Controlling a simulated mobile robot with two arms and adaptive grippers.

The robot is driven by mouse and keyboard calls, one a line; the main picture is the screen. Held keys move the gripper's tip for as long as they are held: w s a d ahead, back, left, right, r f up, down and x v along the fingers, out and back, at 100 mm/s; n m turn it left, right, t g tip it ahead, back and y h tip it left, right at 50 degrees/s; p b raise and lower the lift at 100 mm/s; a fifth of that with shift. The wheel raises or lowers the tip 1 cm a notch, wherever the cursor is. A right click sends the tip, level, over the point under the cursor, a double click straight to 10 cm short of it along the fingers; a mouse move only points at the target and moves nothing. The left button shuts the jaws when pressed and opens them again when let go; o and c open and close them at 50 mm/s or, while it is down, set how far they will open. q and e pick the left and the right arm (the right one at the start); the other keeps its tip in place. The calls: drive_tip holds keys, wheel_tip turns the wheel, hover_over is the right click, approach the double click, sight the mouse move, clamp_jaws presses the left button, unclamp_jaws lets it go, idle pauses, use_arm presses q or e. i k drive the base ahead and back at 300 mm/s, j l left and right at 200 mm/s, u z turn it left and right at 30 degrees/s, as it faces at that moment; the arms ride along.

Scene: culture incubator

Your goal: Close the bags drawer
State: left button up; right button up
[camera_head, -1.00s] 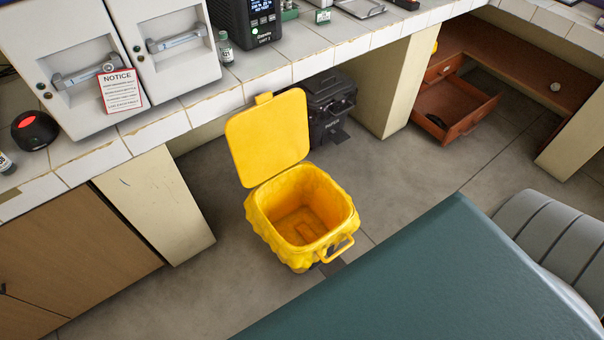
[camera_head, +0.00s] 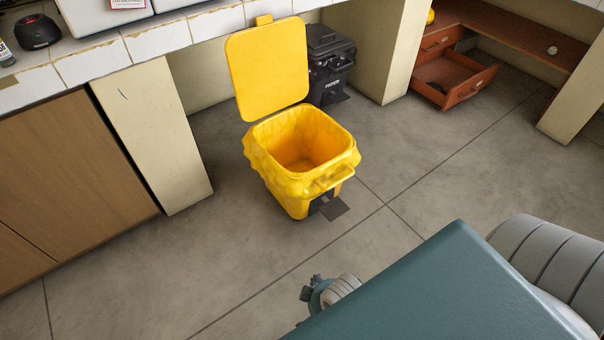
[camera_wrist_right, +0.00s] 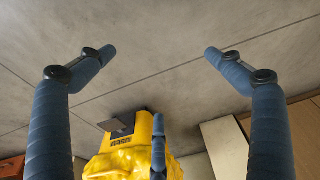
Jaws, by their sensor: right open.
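An open reddish-brown drawer (camera_head: 457,82) sticks out under a brown desk at the upper right of the head view. Another drawer front (camera_head: 441,38) above it looks shut. I cannot read a label that tells which is the bags drawer. My right gripper (camera_head: 314,292) shows partly at the bottom of the head view, beyond the edge of my teal body part and far from the drawer. In the right wrist view its blue fingers (camera_wrist_right: 159,52) are spread and empty over the floor. A reddish-brown piece (camera_wrist_right: 12,168) shows at that view's lower left corner. My left gripper is out of view.
A yellow bin (camera_head: 284,186) with its lid up stands on the floor between my gripper and the drawer; it also shows in the wrist view (camera_wrist_right: 135,155). A black bin (camera_head: 332,62) stands behind it. Bench supports (camera_head: 380,55) flank the desk. The floor right of the yellow bin is clear.

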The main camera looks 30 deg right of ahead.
sight(461, 77)
drive_tip(key=z, duration=2.15)
